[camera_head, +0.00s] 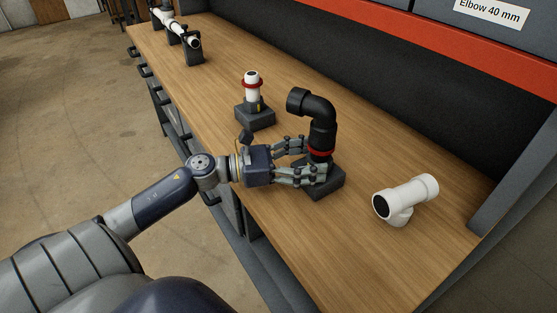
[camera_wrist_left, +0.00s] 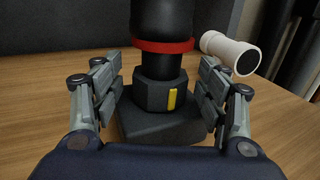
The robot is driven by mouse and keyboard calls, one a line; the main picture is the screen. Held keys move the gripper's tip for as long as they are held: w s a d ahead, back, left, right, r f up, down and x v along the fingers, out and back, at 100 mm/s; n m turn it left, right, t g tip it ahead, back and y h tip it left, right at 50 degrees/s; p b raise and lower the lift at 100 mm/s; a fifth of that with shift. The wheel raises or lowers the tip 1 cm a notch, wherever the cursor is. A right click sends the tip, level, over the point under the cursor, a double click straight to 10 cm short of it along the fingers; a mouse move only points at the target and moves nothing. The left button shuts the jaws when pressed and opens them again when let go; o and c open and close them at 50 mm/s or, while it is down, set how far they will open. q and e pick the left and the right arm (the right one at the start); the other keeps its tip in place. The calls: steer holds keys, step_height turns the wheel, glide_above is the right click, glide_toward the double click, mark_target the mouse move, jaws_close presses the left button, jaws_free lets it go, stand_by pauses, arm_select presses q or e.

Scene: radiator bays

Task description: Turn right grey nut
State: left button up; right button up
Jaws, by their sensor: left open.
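The right grey nut (camera_wrist_left: 150,95) is a dark hexagonal collar with a yellow mark (camera_wrist_left: 172,99) on the side facing the left wrist camera. It sits on a dark base block (camera_wrist_left: 160,132), below a black elbow pipe (camera_head: 321,108) with a red ring (camera_wrist_left: 165,45). My left gripper (camera_head: 313,160) is open, with its fingers on either side of the nut. In the left wrist view, gaps show between the fingers (camera_wrist_left: 160,88) and the nut. In the head view the fingers mostly hide the nut. My right gripper is not in view.
A white pipe (camera_head: 253,91) with a red ring stands in another dark base (camera_head: 255,117) to the left. A white tee fitting (camera_head: 407,199) lies to the right on the wooden bench (camera_head: 400,265). A white pipe in dark holders (camera_head: 194,52) is at the far end.

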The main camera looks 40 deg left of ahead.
arm_select(q)
steer(key=v, duration=0.9)
steer(key=shift+s+a, duration=0.25)
steer(key=shift+s, duration=0.05)
